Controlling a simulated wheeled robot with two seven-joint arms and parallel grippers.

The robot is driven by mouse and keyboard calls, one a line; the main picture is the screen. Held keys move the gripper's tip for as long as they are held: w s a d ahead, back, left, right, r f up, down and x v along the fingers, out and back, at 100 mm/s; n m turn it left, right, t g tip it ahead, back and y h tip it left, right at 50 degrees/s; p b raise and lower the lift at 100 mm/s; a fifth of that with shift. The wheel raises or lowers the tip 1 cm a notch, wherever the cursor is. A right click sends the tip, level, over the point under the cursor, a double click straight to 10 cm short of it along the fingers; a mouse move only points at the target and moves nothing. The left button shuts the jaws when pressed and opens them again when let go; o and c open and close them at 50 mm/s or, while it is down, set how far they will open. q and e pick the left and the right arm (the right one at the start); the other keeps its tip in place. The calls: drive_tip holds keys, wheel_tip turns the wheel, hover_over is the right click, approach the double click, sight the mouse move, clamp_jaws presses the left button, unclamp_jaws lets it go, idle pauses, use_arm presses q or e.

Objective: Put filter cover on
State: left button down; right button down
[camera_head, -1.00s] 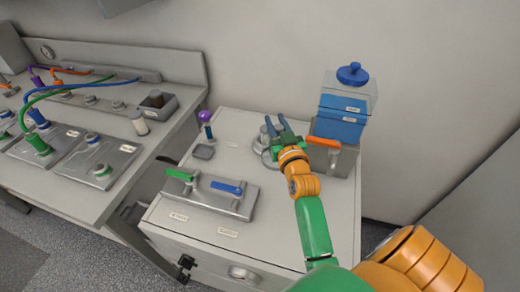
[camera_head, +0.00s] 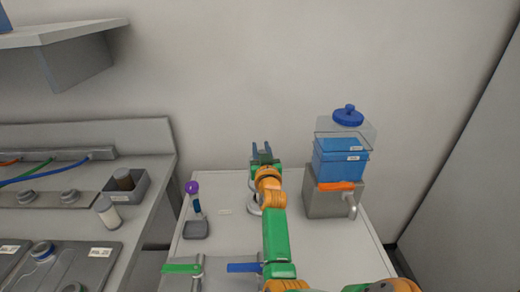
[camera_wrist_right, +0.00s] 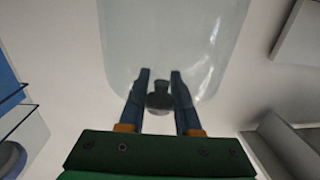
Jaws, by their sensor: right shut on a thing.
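My right gripper (camera_head: 263,152) is raised above the back of the grey cabinet top, fingers pointing away toward the wall. In the right wrist view its fingers (camera_wrist_right: 160,85) are shut on a small dark knob (camera_wrist_right: 159,98). A large translucent cover (camera_wrist_right: 175,42) spreads out beyond the knob, which appears to belong to it. I cannot make out the clear cover in the head view. A round grey fitting (camera_head: 254,208) on the cabinet is mostly hidden behind my right arm; I cannot tell whether it is the filter. My left gripper is not in view.
A blue container with a clear top and blue lid (camera_head: 348,116) stands on a grey box with an orange handle at right. A purple-topped tool (camera_head: 192,188) stands left. Green (camera_head: 182,268) and blue (camera_head: 244,267) handles are in front. A bench adjoins on the left.

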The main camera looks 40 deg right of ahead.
wheel_tip(320, 180, down, 9)
drive_tip(key=b, duration=0.6)
drive_tip(key=shift+w+r, duration=0.15)
drive_tip(key=shift+r, duration=0.05)
drive_tip(key=shift+a, duration=0.15)
drive_tip(key=shift+f, duration=0.25)
idle(0.9)
drive_tip(key=shift+c, duration=0.2)
unclamp_jaws()
idle(0.3)
drive_tip(key=shift+r+p, duration=0.15)
drive_tip(key=shift+p, duration=0.15)
